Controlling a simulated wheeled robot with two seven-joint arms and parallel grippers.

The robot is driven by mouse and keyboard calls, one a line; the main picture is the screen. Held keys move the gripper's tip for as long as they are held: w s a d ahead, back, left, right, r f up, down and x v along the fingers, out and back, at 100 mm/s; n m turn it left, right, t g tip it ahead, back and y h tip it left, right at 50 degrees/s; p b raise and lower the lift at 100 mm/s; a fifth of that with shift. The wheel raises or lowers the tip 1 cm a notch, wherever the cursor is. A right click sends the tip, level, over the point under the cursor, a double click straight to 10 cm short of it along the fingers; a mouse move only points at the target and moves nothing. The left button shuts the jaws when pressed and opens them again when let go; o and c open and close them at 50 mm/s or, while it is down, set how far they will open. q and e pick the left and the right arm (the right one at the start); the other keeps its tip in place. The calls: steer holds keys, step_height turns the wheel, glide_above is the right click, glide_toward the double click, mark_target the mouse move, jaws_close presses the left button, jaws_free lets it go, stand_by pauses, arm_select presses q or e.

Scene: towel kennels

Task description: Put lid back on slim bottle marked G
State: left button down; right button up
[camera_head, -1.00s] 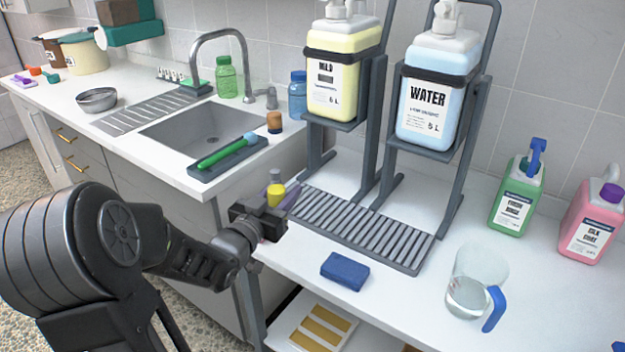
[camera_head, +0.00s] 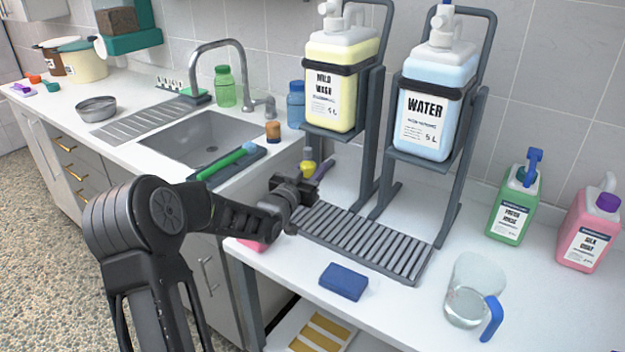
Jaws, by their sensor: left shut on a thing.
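My left gripper (camera_head: 309,178) is above the left end of the slatted drain rack, shut on a small yellow thing (camera_head: 307,167) with a darker, greyish top. The gripper hides its lower part, and I cannot tell whether it is a bottle or a lid. A purplish piece shows beside it, too small to make out. No letter G is readable on anything in view, so I cannot pick out the slim bottle or its lid. My right gripper is not in view.
The slatted rack (camera_head: 360,240) lies below stands holding the Mild Wash (camera_head: 335,90) and Water (camera_head: 430,110) containers. A blue sponge (camera_head: 343,281), a jug (camera_head: 466,300), and green (camera_head: 512,205) and pink (camera_head: 590,228) bottles are on the right counter. The sink (camera_head: 205,140) is at left.

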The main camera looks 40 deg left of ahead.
arm_select(q)
steer(key=shift+f, duration=1.75)
steer(key=shift+f, duration=0.15)
steer(key=c, duration=0.9)
jaws_free()
steer(key=s+d, duration=0.2)
steer(key=s, duration=1)
steer(key=shift+b, duration=0.3)
steer(key=shift+d, duration=0.1)
